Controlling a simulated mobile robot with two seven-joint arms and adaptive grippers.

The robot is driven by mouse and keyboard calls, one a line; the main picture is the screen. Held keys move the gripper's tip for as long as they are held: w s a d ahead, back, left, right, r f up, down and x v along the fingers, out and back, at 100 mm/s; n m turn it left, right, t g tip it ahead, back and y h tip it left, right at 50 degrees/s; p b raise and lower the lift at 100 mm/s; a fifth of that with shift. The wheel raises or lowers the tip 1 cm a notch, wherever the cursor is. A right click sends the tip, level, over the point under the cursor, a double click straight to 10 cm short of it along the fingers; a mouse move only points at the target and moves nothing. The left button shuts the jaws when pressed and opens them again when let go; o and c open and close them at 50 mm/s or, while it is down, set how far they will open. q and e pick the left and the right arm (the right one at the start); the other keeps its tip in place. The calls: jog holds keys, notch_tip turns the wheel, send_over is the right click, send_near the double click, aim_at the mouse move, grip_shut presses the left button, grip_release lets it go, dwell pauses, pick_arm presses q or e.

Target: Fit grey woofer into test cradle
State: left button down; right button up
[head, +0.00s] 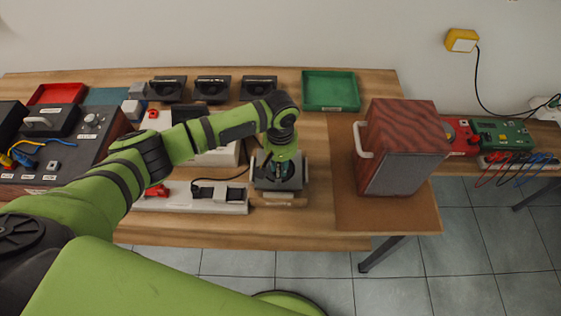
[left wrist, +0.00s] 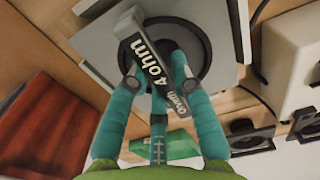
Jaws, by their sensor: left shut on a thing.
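My left gripper (head: 280,172) points down at a grey square block on the wooden bench. In the left wrist view, its teal fingers (left wrist: 155,70) are shut on the woofer (left wrist: 200,38), a round black-rimmed driver against a grey square plate. A dark strip marked "4 ohm" (left wrist: 150,55) lies across it, between the fingers. The block, which looks like the test cradle (head: 302,183), shows a grey top and a wooden front edge. The fingers and wrist hide most of the woofer in the head view. I cannot tell whether it is fully seated. My right gripper is out of view.
A wooden speaker cabinet (head: 405,140) stands to the right, a green tray (head: 331,90) behind. Several dark drivers on stands (head: 212,90) line the back. A white strip (head: 165,202) with a cable lies left of the block. Bare bench (head: 317,150) shows to its right.

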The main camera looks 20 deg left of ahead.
pick_arm(q)
jog(key=shift+f, duration=0.4)
jog(key=c, duration=1)
grip_release()
jog(key=shift+s+f, duration=0.1)
notch_tip(320, 180, up, 12)
notch_tip(320, 180, up, 8)
jog(key=p, duration=0.9)
jog(key=shift+p, duration=0.35)
